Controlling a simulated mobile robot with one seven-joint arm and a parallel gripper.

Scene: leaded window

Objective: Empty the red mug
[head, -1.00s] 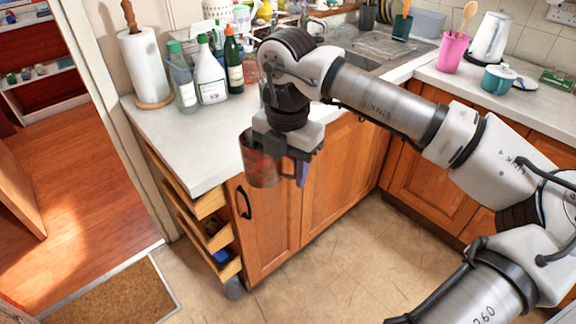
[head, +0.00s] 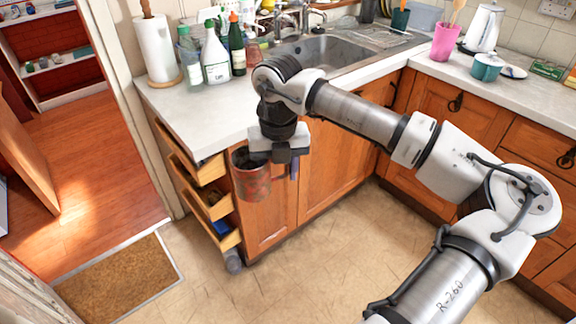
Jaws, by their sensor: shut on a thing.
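The red mug (head: 251,180) hangs from my gripper (head: 277,160) in front of the wooden cabinet door under the counter. It looks upright, with its dark opening facing up. My gripper points down and is shut on the mug at its right side, near the rim. The fingertips are partly hidden, and I cannot see what is inside the mug. The metal sink (head: 335,58) is set in the counter behind my arm, its basin partly in view.
Several bottles (head: 215,60) and a paper towel roll (head: 157,50) stand on the counter (head: 190,105) at the left. Open drawers (head: 207,203) stick out left of the mug. A pink cup (head: 445,42) and a teal pot (head: 487,66) stand at the right.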

